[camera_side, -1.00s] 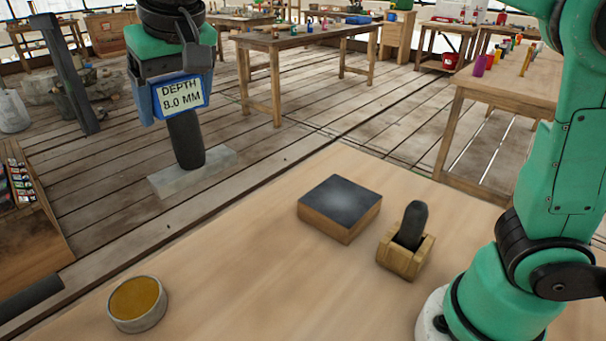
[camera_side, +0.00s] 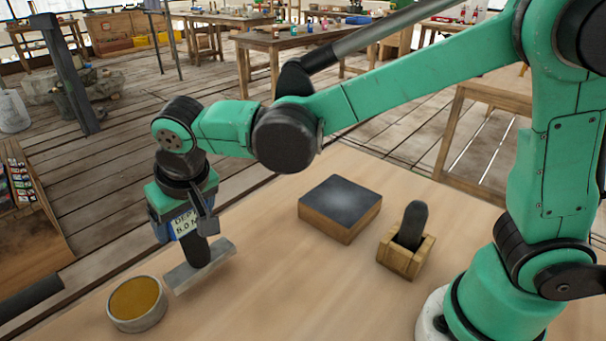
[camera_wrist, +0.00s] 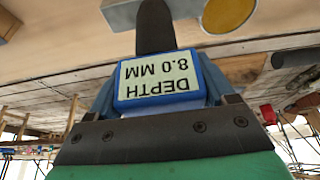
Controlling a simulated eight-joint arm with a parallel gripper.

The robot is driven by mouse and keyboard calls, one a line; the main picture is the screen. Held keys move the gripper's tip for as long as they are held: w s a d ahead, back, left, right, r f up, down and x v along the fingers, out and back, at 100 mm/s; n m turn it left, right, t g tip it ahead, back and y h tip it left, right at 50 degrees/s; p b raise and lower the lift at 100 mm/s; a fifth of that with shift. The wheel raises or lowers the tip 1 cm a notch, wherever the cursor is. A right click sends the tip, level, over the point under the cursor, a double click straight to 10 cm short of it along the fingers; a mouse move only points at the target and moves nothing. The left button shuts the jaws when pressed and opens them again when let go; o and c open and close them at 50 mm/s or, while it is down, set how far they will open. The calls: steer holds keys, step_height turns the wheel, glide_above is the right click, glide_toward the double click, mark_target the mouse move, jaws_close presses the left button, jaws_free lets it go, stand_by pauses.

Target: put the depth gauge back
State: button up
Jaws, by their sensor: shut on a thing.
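The depth gauge (camera_side: 184,226) is a blue box with a pale display, a black stem and a flat grey plate at its foot. My gripper (camera_side: 186,212) is shut on the blue box, with the stem hanging down. The plate shows over the left part of the table, just right of the round bowl; I cannot tell whether it touches the table. In the wrist view the gauge (camera_wrist: 160,82) sits between the fingers and its display reads DEPTH 8.0 MM, upside down.
The round bowl (camera_side: 112,312) with yellow contents stands at the table's front left and also shows in the wrist view (camera_wrist: 203,14). A wooden block with a dark top (camera_side: 340,225) and a small wooden holder (camera_side: 402,266) with a black piece stand to the right. The table between is clear.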

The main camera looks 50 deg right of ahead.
mark_target(191, 228)
steer(key=shift+f, duration=1.9)
steer(key=shift+f, duration=0.1)
steer(key=o, duration=1.3)
steer(key=v, duration=1.2)
steer(key=s+d+f+t, duration=0.1)
steer(key=d, duration=0.4)
steer(key=s+d+f, duration=0.2)
steer(key=d, duration=0.4)
steer(key=s+d+f+t, duration=0.1)
steer(key=s+d+f, duration=0.1)
steer(key=d, duration=0.4)
steer(key=shift+s+d+t, duration=0.1)
steer(key=shift+s+t, duration=0.1)
steer(key=shift+t, duration=0.1)
